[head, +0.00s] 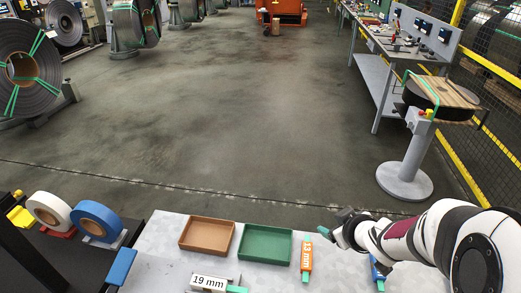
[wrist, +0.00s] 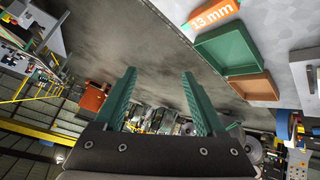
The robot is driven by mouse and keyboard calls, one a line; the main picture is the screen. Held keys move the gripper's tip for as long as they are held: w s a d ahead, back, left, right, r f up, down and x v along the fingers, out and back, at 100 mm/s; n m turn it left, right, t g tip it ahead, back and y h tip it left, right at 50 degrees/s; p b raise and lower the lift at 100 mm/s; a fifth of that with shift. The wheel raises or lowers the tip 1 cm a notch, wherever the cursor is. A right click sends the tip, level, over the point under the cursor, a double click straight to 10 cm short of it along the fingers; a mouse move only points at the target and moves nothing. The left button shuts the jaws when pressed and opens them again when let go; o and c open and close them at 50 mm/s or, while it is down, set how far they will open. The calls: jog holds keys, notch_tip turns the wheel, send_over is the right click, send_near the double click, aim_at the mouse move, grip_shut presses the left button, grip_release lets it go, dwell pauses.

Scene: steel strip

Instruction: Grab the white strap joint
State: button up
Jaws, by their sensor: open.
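A white piece marked "19 mm" (head: 208,283) with a green end lies at the front edge of the head view, partly cut off; I cannot tell whether it is the strap joint. A white strap roll (head: 47,209) stands at the left beside a blue strap roll (head: 95,220). My gripper (head: 328,224) is at the right, above the table's far edge, well apart from both white things. In the wrist view its green fingers (wrist: 158,90) are spread and empty.
A brown tray (head: 207,252) and a green tray (head: 265,259) sit empty on the grey table. An orange "13 mm" piece (head: 306,257) lies right of them. A blue piece (head: 377,274) is partly hidden by my arm. A pedestal (head: 404,180) stands beyond the table.

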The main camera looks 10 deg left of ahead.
jog(key=a+f+n+g+y, duration=0.2)
jog(key=a+f+n+y, duration=0.2)
jog(key=a+y, duration=0.15)
jog(key=n+g+y, duration=0.6)
jog(key=g, duration=0.1)
send_near(206, 281)
jog(key=shift+x, duration=1.25)
jog(key=x, duration=0.6)
jog(key=shift+s+a, duration=0.1)
jog(key=shift+a, duration=0.05)
grip_shut()
